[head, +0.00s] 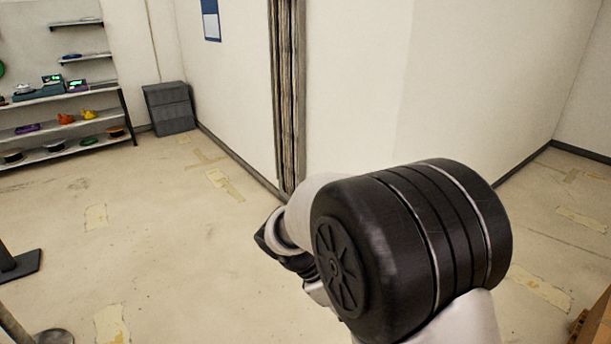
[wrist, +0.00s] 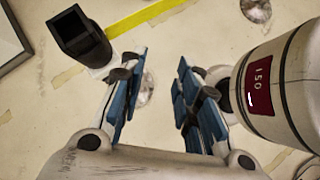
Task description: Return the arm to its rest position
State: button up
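My arm reaches forward in the head view, its large black joint (head: 400,250) filling the lower middle and hiding much of what lies beyond. My gripper (wrist: 160,72) shows in the wrist view with two blue-padded fingers. The fingers are apart, with only floor visible between them, so it is open and empty. In the head view the gripper cannot be made out clearly behind the arm.
Shelves (head: 60,93) with phones and colourful items stand at the far left, beside a grey cabinet (head: 170,108). A wall corner (head: 290,100) rises beyond my arm. A black stand base (head: 18,262) is at left. The floor between is largely clear.

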jog(key=s+d+r+m+t+y, duration=0.1)
jog(key=s+r+m+t+y, duration=0.1)
jog(key=s+r+m, duration=0.4)
jog(key=s+d+r+m+t+y, duration=0.2)
jog(key=s+r+m+y, duration=0.3)
jog(key=s+m, duration=0.5)
jog(key=s+r+t, duration=0.1)
jog(key=s, duration=0.2)
jog(key=shift+s+y, duration=0.2)
jog(key=shift+y, duration=0.1)
